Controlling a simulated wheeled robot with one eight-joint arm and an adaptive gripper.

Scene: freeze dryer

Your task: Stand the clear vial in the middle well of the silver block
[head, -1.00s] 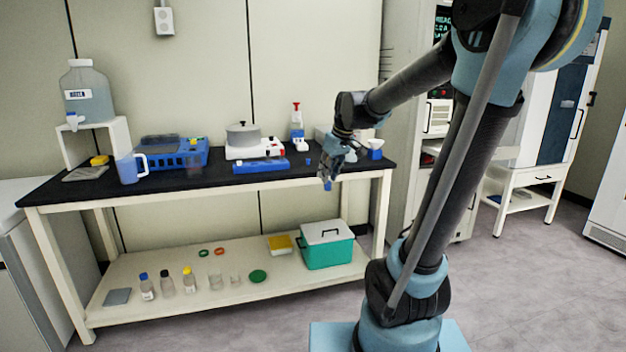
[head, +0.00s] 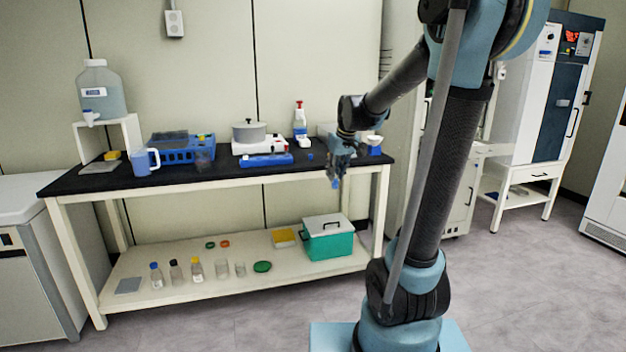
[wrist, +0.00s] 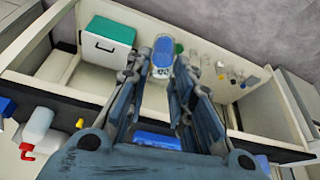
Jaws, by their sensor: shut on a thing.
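My gripper (head: 334,180) hangs at the front edge of the black bench top, near its right end in the head view. In the wrist view my gripper (wrist: 162,68) is shut on a small vial (wrist: 161,58) with a blue top and a pale, marked lower part. The vial is seen nearly end-on between the fingertips, so I cannot tell its exact tilt. The fingers hide part of it. It is too small to make out clearly in the head view. I cannot make out the silver block in either view.
The bench (head: 110,179) carries a blue rack (head: 183,152), a mug (head: 145,162) and a hotplate with a pot (head: 249,131). Its lower shelf (head: 190,287) holds several bottles and a green cooler (head: 328,243). A tall dark-doored cabinet (head: 557,105) stands right. Floor is open in front.

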